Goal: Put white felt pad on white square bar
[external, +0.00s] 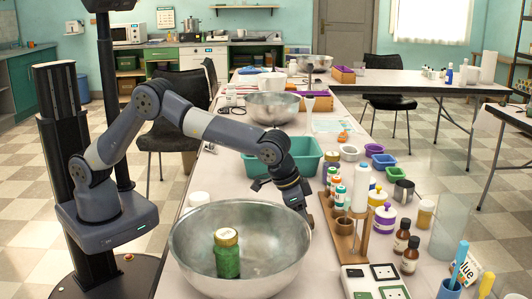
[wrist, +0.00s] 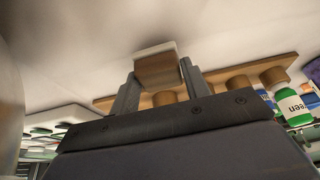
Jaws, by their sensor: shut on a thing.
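My gripper (external: 304,208) points down between the big metal bowl and the wooden rack in the external view. In the external view the held piece is too small to make out. I cannot pick out the white square bar in either view.
The metal bowl (external: 186,252) with a green jar (external: 227,256) stands left of my gripper. The wooden rack (external: 343,238), bottles and a white tray with dark squares (external: 356,276) crowd its right. A teal tub (external: 305,150) is behind. The rack also shows in the wrist view (wrist: 224,77).

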